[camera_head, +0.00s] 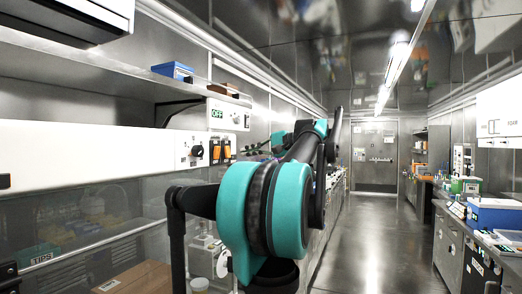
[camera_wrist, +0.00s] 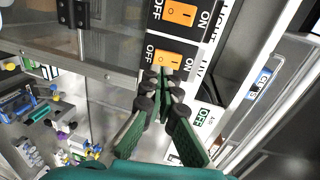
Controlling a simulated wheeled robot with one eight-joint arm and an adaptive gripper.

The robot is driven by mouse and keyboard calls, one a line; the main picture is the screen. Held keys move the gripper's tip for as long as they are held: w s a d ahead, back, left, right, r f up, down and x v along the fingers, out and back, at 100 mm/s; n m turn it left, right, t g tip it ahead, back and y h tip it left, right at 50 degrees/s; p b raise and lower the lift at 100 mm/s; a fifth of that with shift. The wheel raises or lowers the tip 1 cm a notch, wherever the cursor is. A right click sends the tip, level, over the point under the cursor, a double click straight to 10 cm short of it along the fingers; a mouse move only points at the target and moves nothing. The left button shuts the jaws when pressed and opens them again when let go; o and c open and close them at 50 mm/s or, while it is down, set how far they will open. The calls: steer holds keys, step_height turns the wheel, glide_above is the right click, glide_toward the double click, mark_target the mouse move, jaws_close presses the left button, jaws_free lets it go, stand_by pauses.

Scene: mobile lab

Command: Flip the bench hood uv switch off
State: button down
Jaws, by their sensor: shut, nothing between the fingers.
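The bench hood UV switch (camera_wrist: 169,59) is an orange rocker on a black plate, marked OFF on its left and ON on its right in the wrist view. The LIGHT switch (camera_wrist: 180,13), a like orange rocker, sits above it there. My gripper (camera_wrist: 164,76) is shut and empty, its tips right at the lower edge of the UV plate; I cannot tell if they touch it. In the head view, the two orange switches (camera_head: 221,150) show on the hood's white front panel (camera_head: 80,150), left of my arm. My fingertips are not clear in that view.
A black knob (camera_head: 197,150) sits beside the switches. A white box with an OFF label (camera_head: 217,114) is above them. The hood's glass front (camera_wrist: 60,65) lies left in the wrist view. The aisle floor (camera_head: 375,240) is clear.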

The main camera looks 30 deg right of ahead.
mark_target(229, 155)
steer(key=x, duration=0.5)
stand_by(0.3)
steer(key=shift+w+a+f+t+y, duration=0.2)
steer(key=shift+t+y, duration=0.1)
steer(key=shift+t, duration=0.1)
steer(key=shift+d, duration=0.1)
